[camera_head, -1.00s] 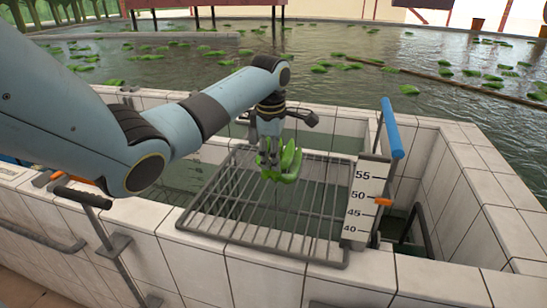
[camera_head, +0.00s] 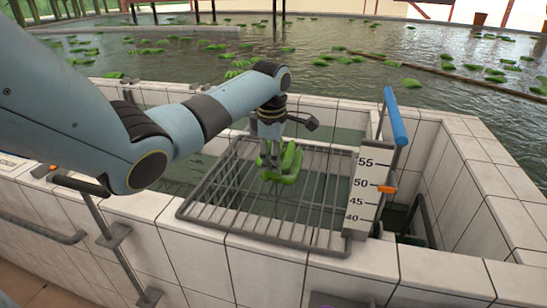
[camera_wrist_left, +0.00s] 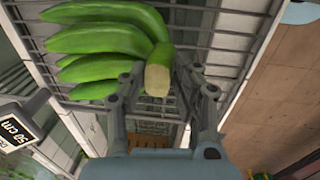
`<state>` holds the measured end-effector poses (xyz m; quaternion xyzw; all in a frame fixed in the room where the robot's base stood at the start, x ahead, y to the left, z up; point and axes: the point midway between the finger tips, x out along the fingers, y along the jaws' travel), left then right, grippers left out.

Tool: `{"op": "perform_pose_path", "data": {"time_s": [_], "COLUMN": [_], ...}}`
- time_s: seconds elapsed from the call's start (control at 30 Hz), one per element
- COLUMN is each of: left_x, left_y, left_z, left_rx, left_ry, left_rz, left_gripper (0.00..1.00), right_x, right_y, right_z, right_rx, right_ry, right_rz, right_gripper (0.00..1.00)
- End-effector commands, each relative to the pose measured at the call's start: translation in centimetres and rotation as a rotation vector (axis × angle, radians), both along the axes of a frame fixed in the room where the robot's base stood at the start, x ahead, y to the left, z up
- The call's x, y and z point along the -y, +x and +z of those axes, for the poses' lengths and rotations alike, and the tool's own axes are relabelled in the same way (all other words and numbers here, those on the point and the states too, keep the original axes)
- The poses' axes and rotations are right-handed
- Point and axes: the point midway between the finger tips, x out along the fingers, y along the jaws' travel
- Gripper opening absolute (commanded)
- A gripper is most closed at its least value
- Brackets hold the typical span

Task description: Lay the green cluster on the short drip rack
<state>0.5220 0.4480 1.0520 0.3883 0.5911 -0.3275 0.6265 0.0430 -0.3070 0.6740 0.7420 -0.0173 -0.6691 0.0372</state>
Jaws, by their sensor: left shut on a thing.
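A green banana cluster (camera_head: 287,164) hangs from my left gripper (camera_head: 269,160) above the middle-back of the grey wire drip rack (camera_head: 210,215). In the left wrist view the cluster (camera_wrist_left: 100,42) shows several curved green fruits pointing left. Its pale cut stem end (camera_wrist_left: 158,80) sits between the two fingers of my left gripper (camera_wrist_left: 160,88), which is shut on it. Rack bars (camera_wrist_left: 235,22) show behind the cluster. I cannot tell whether the lowest fruit touches the bars. My right gripper is out of view.
The rack lies across a white-tiled basin (camera_head: 200,262) of water. A scale board (camera_head: 368,190) with an orange marker and a blue-handled bar (camera_head: 394,122) stand at its right. The rack's front bars are clear. A pond with floating green clusters (camera_head: 410,84) lies beyond.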

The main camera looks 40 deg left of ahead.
Motion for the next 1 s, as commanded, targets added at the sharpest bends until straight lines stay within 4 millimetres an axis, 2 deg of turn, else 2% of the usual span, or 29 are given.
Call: {"op": "perform_pose_path", "data": {"time_s": [0.27,1.0], "left_x": [0.0,0.0], "left_y": [0.2,0.0], "left_z": [0.0,-1.6], "left_rx": [0.005,-0.001], "left_ry": [0.001,0.000], "left_rz": [-0.001,0.000], "left_gripper": [0.00,0.00], "right_x": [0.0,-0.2], "right_y": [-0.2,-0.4], "right_z": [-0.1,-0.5], "right_rx": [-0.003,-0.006], "right_ry": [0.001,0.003], "right_rz": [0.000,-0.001], "right_gripper": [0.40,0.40]}}
